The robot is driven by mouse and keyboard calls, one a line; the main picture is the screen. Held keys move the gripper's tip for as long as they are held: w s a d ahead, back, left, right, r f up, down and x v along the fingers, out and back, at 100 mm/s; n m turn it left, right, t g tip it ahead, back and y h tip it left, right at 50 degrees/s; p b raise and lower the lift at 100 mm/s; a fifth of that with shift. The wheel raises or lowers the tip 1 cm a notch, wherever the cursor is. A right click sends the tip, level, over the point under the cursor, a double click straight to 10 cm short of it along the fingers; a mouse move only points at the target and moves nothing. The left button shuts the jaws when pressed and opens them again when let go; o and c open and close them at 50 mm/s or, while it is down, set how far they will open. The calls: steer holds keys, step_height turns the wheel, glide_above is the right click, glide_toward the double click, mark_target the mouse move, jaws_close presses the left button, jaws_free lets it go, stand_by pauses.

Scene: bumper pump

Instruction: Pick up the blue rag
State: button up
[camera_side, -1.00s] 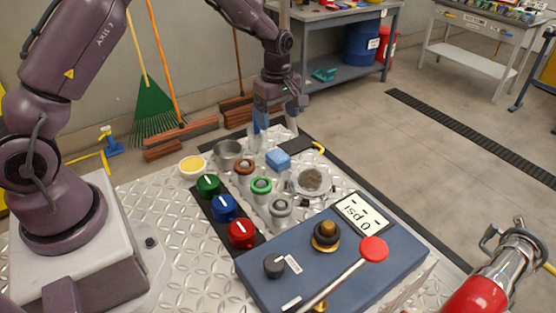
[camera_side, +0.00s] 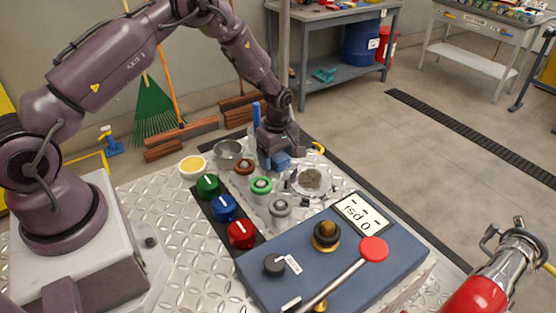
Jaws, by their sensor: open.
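The blue rag (camera_side: 282,161) is a small folded light-blue block on the metal plate, behind the green-ringed knob and left of the glass dish. My gripper (camera_side: 277,163) is right at the rag, pointing down, with its fingers around or just over it. The gripper body hides the rag's upper part. The fingers are open. I cannot tell whether they touch the rag.
A glass dish (camera_side: 311,181) with dark grains stands close on the right. A metal bowl (camera_side: 228,152) and a yellow-filled bowl (camera_side: 192,166) stand left. Several knobs, including a green-ringed one (camera_side: 260,187), and a blue pump box (camera_side: 345,265) are in front.

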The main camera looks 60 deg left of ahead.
mark_target(277, 155)
steer(key=c, duration=1)
steer(key=shift+r, duration=0.45)
step_height(277, 155, up, 3)
steer(key=shift+s+f, duration=0.1)
steer(key=shift+f, duration=0.05)
steer(key=s+d+r, duration=0.2)
steer(key=s+r, duration=0.7)
steer(key=s, duration=0.4)
steer(key=shift+s+d+r, duration=0.15)
steer(key=shift+s+d, duration=0.15)
steer(key=shift+d, duration=0.1)
